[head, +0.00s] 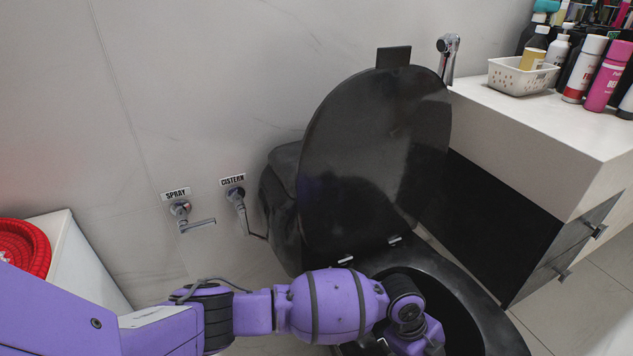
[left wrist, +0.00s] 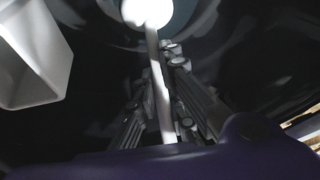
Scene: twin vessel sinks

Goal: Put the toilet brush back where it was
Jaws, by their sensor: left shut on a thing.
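The toilet brush (left wrist: 163,104) shows in the left wrist view as a thin white stick with a round white end at the top edge. My left gripper (left wrist: 158,90) is shut on the white stick. In the head view my left arm reaches in from the left, over the open black toilet (head: 478,318). There the gripper is low at the bowl, largely hidden by my wrist and the frame edge, and the brush cannot be seen. My right gripper is not in view.
A white tapered container (left wrist: 35,60) shows at the left wrist view's upper left; I cannot tell what it is. The raised black lid (head: 375,160) stands behind my arm. A white counter (head: 545,120) with bottles is at the right, a white cabinet (head: 80,265) at the left.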

